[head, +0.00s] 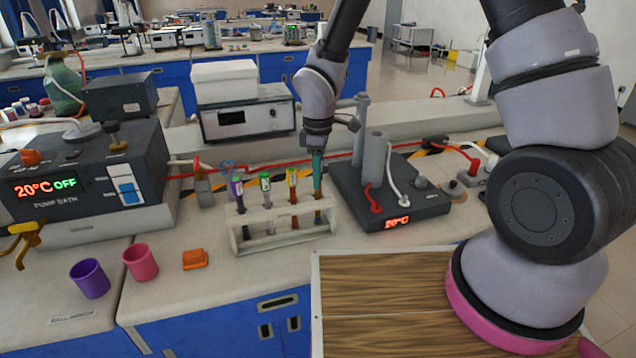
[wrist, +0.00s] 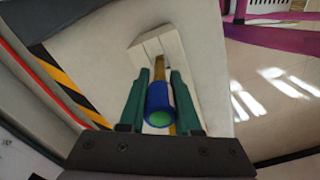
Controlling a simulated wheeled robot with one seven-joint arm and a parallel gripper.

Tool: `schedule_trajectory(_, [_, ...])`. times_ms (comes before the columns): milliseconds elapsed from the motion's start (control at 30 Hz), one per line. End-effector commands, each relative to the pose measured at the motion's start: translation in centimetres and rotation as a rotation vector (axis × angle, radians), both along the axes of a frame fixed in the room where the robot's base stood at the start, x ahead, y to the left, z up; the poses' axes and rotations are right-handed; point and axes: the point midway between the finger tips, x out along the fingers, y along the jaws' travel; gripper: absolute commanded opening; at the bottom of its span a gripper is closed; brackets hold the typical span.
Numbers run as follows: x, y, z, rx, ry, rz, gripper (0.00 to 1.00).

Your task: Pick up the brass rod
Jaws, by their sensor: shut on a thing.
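The brass rod (head: 318,213) stands about upright at the right end of a white rack (head: 290,238), its lower part still within the rack. My gripper (head: 318,172) comes down from above and is shut on the rod's upper part. In the wrist view, the green fingers of my gripper (wrist: 160,78) sit on either side of the rod's blue cap (wrist: 158,98), which has a green end face. A brass-coloured length shows beyond the cap, towards the pale rack (wrist: 150,48). The rod's lower tip is hard to make out.
Purple-, green- and yellow-capped rods (head: 293,203) stand in the rack to the left. A dark hotplate (head: 395,205) with grey cylinders stands close on the right. Purple (head: 90,278) and pink (head: 140,262) cups and an orange block (head: 195,259) lie front left.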

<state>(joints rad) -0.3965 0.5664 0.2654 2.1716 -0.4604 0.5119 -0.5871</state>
Motion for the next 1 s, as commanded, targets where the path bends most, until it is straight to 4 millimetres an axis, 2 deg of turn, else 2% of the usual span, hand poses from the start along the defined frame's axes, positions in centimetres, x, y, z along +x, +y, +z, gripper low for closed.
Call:
schedule_trajectory(633, [0.1,0.0,12.7,0.002,-0.005,0.0,0.0])
schedule_trajectory(800, [0.0,0.0,14.8,0.0,-0.003,0.0,0.0])
schedule_trajectory(1000, [0.0,0.0,15.8,0.0,-0.001,0.001,0.0])
